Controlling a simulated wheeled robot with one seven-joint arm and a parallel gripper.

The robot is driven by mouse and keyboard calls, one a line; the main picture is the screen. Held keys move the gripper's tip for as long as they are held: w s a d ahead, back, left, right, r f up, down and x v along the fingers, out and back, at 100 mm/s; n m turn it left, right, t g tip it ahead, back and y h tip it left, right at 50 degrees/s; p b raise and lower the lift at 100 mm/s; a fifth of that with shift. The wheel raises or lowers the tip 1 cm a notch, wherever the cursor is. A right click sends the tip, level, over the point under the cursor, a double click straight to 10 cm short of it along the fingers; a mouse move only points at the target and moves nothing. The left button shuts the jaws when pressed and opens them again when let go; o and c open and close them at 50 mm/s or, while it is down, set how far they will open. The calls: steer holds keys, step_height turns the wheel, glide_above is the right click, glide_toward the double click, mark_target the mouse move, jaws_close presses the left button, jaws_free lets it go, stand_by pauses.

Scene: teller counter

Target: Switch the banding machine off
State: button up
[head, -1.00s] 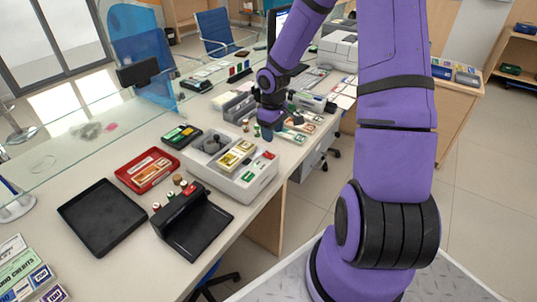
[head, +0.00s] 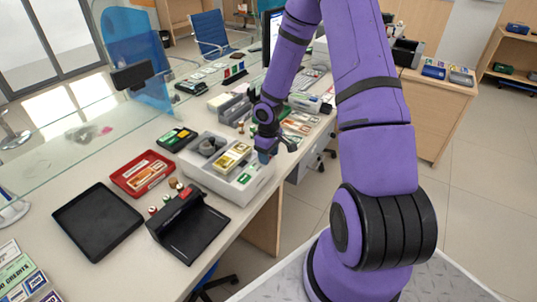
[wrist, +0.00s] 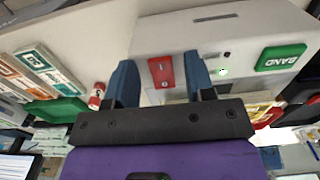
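The banding machine (head: 212,177) is a pale grey box on the counter, with a grey round part and yellow-banded notes on top. Its front panel (wrist: 230,45) fills the upper wrist view. A red switch (wrist: 161,72) sits on that panel, with a small glowing green lamp (wrist: 223,71) and a green BAND button (wrist: 281,57) to its right. My gripper (wrist: 158,62) is open and empty. Its blue fingers stand on either side of the red switch in the picture; contact cannot be told. In the head view my gripper (head: 266,157) is at the machine's right end.
A red tray (head: 143,173) of notes, a black tray (head: 97,220) and a black device (head: 188,222) lie left of and in front of the machine. Banded note bundles (wrist: 45,68) lie beside it. The glass screen borders the counter's far side.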

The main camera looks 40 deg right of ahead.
steer(key=c, duration=0.8)
steer(key=shift+w+a+r+g+h, duration=0.15)
steer(key=shift+g+h, duration=0.1)
steer(key=shift+g, duration=0.45)
steer(key=shift+w+d+r+g+h, duration=0.15)
steer(key=shift+g+h, duration=0.1)
steer(key=shift+g, duration=0.45)
steer(key=shift+a+f, duration=0.1)
steer(key=o, duration=0.9)
steer(key=shift+o, duration=0.2)
steer(key=v, duration=1)
steer(key=shift+r, duration=0.35)
steer(key=shift+w+r, duration=0.1)
